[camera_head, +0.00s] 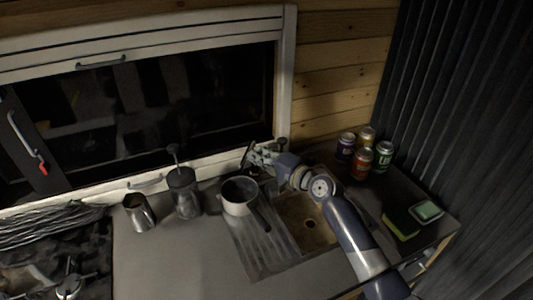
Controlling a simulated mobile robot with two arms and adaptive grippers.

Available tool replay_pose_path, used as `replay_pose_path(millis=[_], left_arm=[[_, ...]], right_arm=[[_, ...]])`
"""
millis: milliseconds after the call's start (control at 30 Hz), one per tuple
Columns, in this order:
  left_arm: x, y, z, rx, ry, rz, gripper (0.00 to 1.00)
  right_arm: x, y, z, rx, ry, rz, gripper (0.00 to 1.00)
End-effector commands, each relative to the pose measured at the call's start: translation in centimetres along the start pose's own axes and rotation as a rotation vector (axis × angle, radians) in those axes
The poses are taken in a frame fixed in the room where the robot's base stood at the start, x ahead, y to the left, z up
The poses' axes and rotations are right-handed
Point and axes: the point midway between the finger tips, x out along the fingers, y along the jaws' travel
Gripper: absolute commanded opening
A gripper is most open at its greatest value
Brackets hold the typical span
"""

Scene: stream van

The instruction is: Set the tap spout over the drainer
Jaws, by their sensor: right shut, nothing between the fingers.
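My right arm reaches in from the lower right across the sink (312,224). Its gripper (258,160) is at the back edge of the counter, below the window frame, and is shut with nothing in it. The tap is mostly hidden by the gripper and wrist; a dark knob-like part (281,144) shows just behind them. I cannot tell which way the spout points or whether the gripper touches it. The ribbed drainer (262,248) lies left of the sink, in front of the gripper. My left gripper is not in view.
A pot (239,198) with a dark handle stands on the back of the drainer, close to the gripper. A French press (184,193) and a metal jug (138,211) stand further left. Several cans (361,163), a sponge (402,222) and a green-topped dish (428,210) are to the right.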

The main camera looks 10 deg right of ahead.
Motion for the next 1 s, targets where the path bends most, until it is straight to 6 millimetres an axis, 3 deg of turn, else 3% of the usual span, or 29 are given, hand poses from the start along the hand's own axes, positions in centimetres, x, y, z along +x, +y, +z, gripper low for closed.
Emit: replay_pose_path(millis=[333, 1000], left_arm=[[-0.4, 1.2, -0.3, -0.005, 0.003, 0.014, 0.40], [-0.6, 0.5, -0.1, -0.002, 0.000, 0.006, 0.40]], right_arm=[[0.8, -0.2, 1.1, 0.000, 0.000, 0.000, 0.00], [0.9, -0.4, 1.2, 0.000, 0.001, 0.000, 0.00]])
